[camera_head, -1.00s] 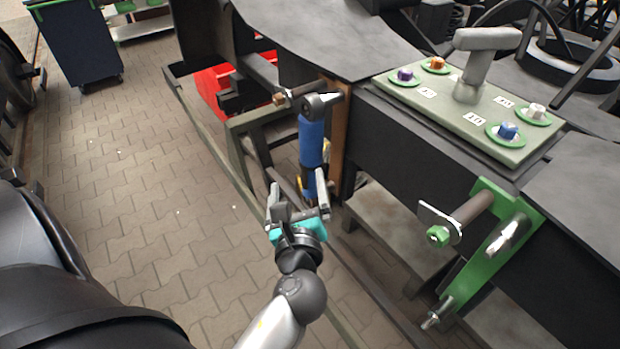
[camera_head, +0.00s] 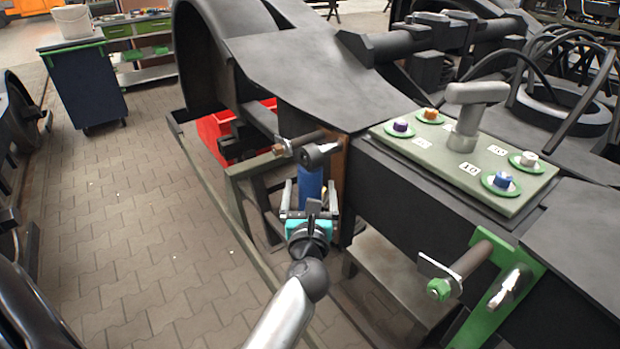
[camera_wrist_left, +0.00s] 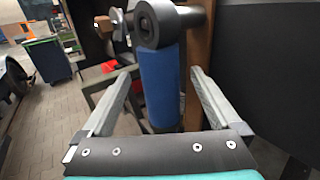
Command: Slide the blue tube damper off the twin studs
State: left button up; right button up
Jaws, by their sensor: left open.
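The blue tube damper (camera_head: 311,186) hangs upright on the side of the dark frame. Its dark top eye (camera_head: 313,154) sits on a stud near a brown upright strip. My left gripper (camera_head: 309,198) is open, with one finger on each side of the blue tube. In the left wrist view the blue tube (camera_wrist_left: 161,85) stands between the two grey fingers, with gaps visible on both sides. The damper's lower end and lower stud are hidden behind my gripper. My right gripper is not in view.
A bolt-ended pin (camera_head: 290,145) sticks out beside the top eye. A green bracket with a pin (camera_head: 466,262) is on the frame at right. A plate with coloured bolts (camera_head: 470,150) lies on top. A red crate (camera_head: 215,135) is behind; paved floor is clear at left.

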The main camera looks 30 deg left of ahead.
pick_arm(q)
jog(key=shift+x, duration=2.2)
jog(key=shift+s, duration=0.1)
grip_shut()
jog(key=shift+r, duration=0.2)
